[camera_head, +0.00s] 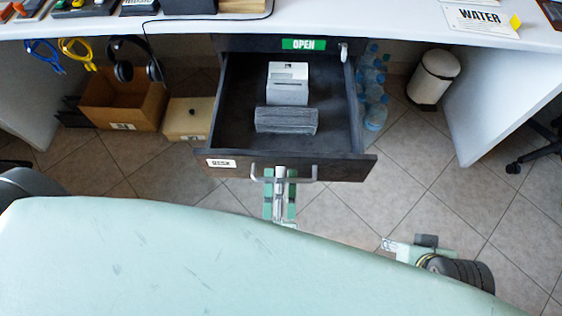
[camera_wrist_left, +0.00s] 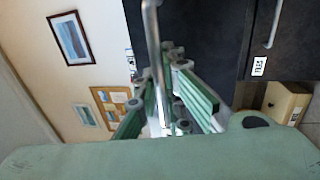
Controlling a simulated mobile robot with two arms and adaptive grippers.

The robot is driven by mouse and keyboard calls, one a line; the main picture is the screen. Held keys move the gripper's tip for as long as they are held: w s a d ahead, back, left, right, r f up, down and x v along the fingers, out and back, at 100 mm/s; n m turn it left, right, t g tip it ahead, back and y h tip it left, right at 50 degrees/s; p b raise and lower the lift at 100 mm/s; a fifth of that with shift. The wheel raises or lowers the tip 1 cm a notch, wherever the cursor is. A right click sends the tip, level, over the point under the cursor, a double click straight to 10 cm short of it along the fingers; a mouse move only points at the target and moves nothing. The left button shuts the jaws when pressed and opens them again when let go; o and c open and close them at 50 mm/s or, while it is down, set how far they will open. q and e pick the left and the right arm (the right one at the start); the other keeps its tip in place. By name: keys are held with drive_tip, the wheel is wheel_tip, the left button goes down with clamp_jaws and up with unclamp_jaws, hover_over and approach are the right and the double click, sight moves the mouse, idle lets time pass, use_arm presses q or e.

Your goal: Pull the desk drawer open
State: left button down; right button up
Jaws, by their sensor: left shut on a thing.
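The dark desk drawer (camera_head: 291,167) is pulled out from under the white desk in the head view, and its inside shows. It holds a white box (camera_head: 288,82) and a grey stack (camera_head: 286,120). A metal bar handle (camera_head: 304,180) is on its front, beside a small white label (camera_head: 221,163). My left gripper (camera_head: 281,175) is shut on the middle of this handle. In the left wrist view the handle (camera_wrist_left: 152,40) runs down between the green fingers of my left gripper (camera_wrist_left: 165,125). My right gripper (camera_head: 410,248) is low at the right, apart from the drawer; its finger opening is unclear.
A cardboard box (camera_head: 122,100), a beige box (camera_head: 188,119) and headphones (camera_head: 126,60) are left of the drawer. Water bottles (camera_head: 373,90) and a white bin (camera_head: 433,79) are to its right. Tiled floor (camera_head: 345,230) is clear before it.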

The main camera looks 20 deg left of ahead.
use_arm(q)
drive_tip(key=shift+s+d, duration=0.1)
drive_tip(key=shift+s, duration=0.2)
drive_tip(key=c, duration=1.8)
unclamp_jaws()
drive_tip(key=shift+c, duration=0.2)
